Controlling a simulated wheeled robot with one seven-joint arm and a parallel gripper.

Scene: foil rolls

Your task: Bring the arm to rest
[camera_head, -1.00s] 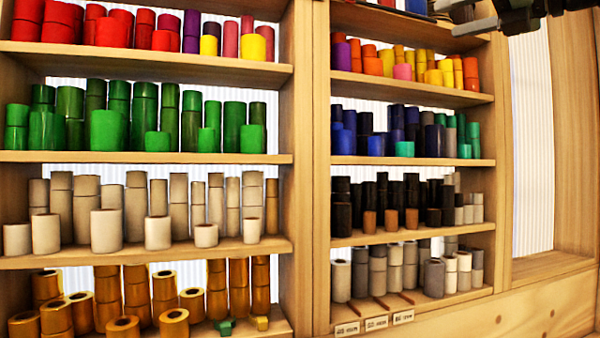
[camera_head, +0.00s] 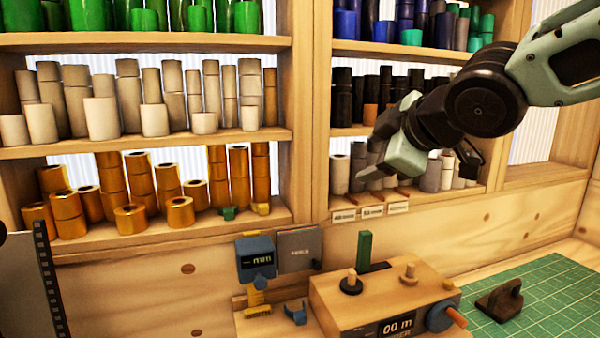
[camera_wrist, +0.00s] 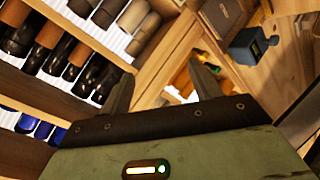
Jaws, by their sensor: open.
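My gripper (camera_head: 388,165) is at the end of my arm, which reaches in from the upper right in the head view. It hangs in front of the right shelf unit, over the view of its lowest shelf, and points down and to the left. In the wrist view, the two fingers of my gripper (camera_wrist: 163,80) stand well apart with nothing between them. The gripper body hides part of the black and grey rolls behind it. Whether it touches the shelf cannot be told, but no contact shows.
Shelves hold green, cream, gold (camera_head: 130,217), blue and black rolls. Below stand a wooden device (camera_head: 345,290) with a display, a blue meter (camera_head: 256,258) and a green cutting mat (camera_head: 545,290) with a dark block (camera_head: 499,300). Much of the mat is clear.

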